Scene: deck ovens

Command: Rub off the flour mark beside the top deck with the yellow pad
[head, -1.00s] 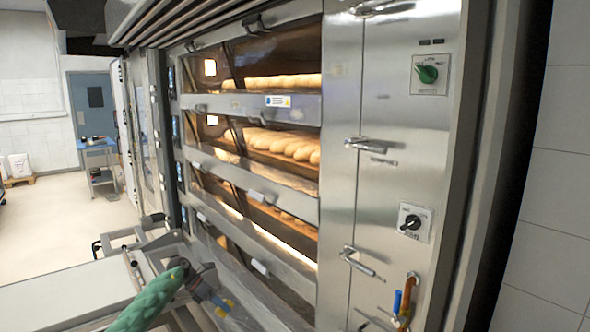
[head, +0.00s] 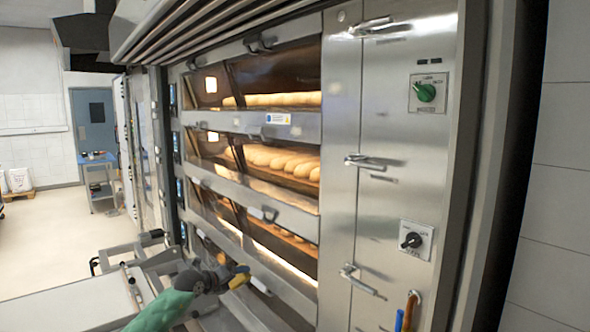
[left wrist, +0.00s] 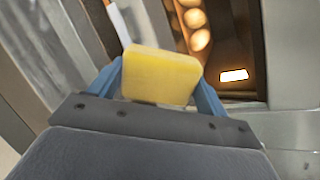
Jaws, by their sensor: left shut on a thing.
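My left gripper (head: 233,273) is shut on the yellow pad (head: 239,281). It holds the pad in front of the lower decks, at the bottom left of the oven front. In the left wrist view the yellow pad (left wrist: 161,75) sits between the two blue fingers, with a lit deck window behind it. The top deck (head: 270,85) shows loaves behind glass. The steel panel (head: 341,140) stands to its right, well away from the pad. I cannot clearly make out the flour mark on it. My right gripper is not in view.
Handles (head: 365,162) stick out from the steel panel, as do a green knob (head: 426,92) and a black knob (head: 411,240). An orange tool (head: 411,308) hangs at the bottom. Deck handles (head: 263,214) jut from the oven front. Open floor (head: 45,225) lies at left.

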